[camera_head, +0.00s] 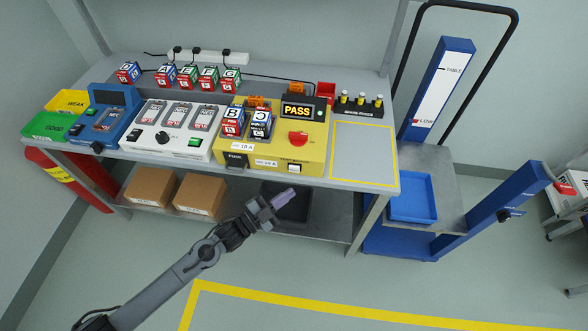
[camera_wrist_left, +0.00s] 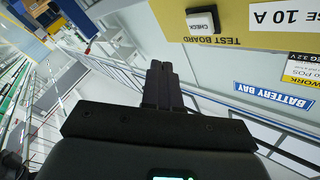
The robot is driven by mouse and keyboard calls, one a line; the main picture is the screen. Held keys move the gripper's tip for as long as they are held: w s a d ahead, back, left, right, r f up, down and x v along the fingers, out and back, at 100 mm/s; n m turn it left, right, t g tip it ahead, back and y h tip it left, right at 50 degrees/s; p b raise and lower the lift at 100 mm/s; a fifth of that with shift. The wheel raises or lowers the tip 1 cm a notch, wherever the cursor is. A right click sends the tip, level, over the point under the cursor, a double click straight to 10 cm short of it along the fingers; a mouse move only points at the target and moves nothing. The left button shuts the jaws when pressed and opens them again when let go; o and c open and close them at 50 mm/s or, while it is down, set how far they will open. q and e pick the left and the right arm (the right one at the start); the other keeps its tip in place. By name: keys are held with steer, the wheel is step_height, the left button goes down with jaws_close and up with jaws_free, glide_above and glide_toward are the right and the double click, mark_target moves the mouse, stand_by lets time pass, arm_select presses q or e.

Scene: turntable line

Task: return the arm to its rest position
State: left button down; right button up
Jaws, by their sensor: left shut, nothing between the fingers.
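My left arm comes in from the lower left in the head view. Its gripper (camera_head: 284,198) is in the air in front of the workbench (camera_head: 366,152), below the level of the bench top at the yellow test board (camera_head: 314,143). The fingers are together with nothing between them. In the left wrist view the closed dark fingers (camera_wrist_left: 161,82) point toward the bench front, with the test board's CHECK button (camera_wrist_left: 202,22) and a "BATTERY BAY" label (camera_wrist_left: 274,95) beyond them. My right gripper is in neither view.
Two cardboard boxes (camera_head: 151,188) and a dark bin (camera_head: 292,207) are on the shelf under the bench. A blue lift cart with a blue tray (camera_head: 413,218) stands to the right. The floor in front, with a yellow line (camera_head: 290,301), is clear.

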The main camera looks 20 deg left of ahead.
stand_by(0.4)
arm_select(q)
steer(key=s+d+f+n+y, duration=0.3)
steer(key=s+d+n, duration=0.15)
steer(key=s, duration=0.45)
steer(key=s+a+r+n+g+y, duration=0.1)
steer(key=s+a+n+g+y, duration=0.4)
steer(key=s, duration=0.4)
steer(key=s+a+n+g+y, duration=0.3)
steer(key=s+a+g, duration=0.1)
steer(key=s+g, duration=0.35)
step_height(320, 180, up, 37)
steer(key=s+p, duration=0.1)
steer(key=p, duration=3.6)
steer(key=shift+s+p, duration=0.25)
steer(key=shift+p, duration=0.05)
steer(key=shift+r, duration=0.1)
